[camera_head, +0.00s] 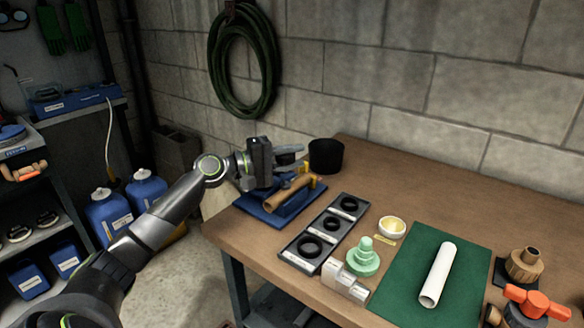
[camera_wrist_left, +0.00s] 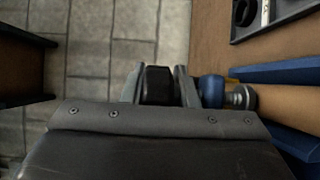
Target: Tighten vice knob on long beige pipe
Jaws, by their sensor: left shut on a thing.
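The long beige pipe (camera_head: 290,194) lies in a blue vice (camera_head: 268,218) at the far left corner of the bench. My left gripper (camera_head: 292,156) is at the vice, just above and behind the pipe. In the left wrist view its two fingers (camera_wrist_left: 159,86) are shut on a black vice knob (camera_wrist_left: 158,84). A blue part and a metal piece of the vice (camera_wrist_left: 212,90) stand right beside the knob, with the pipe (camera_wrist_left: 292,105) further right. The knob is hidden in the head view. My right gripper is not in view.
A black cup (camera_head: 325,156) stands behind the vice. A dark tray with black rings (camera_head: 304,262), a green fitting (camera_head: 363,258) and a white pipe (camera_head: 438,275) on a green mat (camera_head: 392,290) lie to the right. The back right of the bench is clear.

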